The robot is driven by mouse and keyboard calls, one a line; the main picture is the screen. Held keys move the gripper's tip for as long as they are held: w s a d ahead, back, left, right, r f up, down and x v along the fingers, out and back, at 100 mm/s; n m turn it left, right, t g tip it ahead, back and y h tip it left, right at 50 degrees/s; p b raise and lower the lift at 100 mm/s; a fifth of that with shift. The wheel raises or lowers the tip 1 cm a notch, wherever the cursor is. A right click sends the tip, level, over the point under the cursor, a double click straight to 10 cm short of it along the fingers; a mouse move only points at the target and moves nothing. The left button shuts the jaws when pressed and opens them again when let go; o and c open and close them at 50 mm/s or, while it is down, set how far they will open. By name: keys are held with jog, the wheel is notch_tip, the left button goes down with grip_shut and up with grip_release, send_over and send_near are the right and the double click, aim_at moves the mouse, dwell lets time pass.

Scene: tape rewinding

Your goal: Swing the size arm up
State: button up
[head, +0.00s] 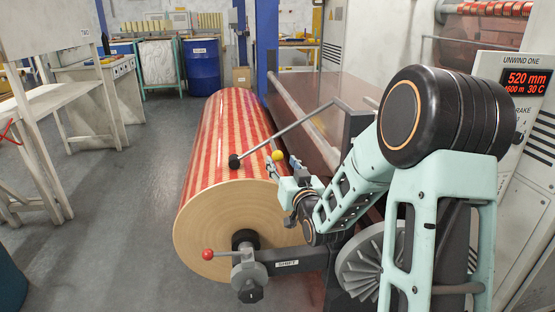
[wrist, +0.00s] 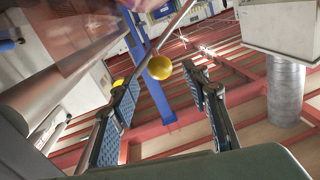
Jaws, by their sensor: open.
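The size arm (head: 290,128) is a thin grey bent rod reaching from the machine frame down over the red and cream striped roll (head: 228,130). Its black end wheel (head: 234,161) appears to rest on the roll. A yellow ball knob (head: 278,155) sits by the rod, just beyond my gripper (head: 283,164). In the wrist view, the yellow knob (wrist: 159,67) lies between the lines of my two blue-padded fingers (wrist: 162,84), near their tips. The rod (wrist: 174,27) runs up behind it. My gripper is open and empty. I cannot tell how far the knob is from the fingertips.
A red-knobbed lever (head: 208,254) and the "SHIFT" bar (head: 288,263) stand at the roll's near end. The machine frame (head: 355,125) is right of the roll. A display cabinet (head: 520,90) reads 520 mm. The grey floor (head: 120,200) left of the roll is clear.

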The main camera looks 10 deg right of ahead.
aim_at(279, 158)
jog(key=shift+w+a+b, duration=0.15)
jog(key=shift+w+b, duration=0.1)
jog(key=shift+w, duration=1.1)
jog(key=shift+w+a+b, duration=0.15)
jog(key=shift+w+b, duration=0.05)
jog(key=shift+w, duration=1.15)
jog(key=shift+c, duration=0.2)
grip_shut()
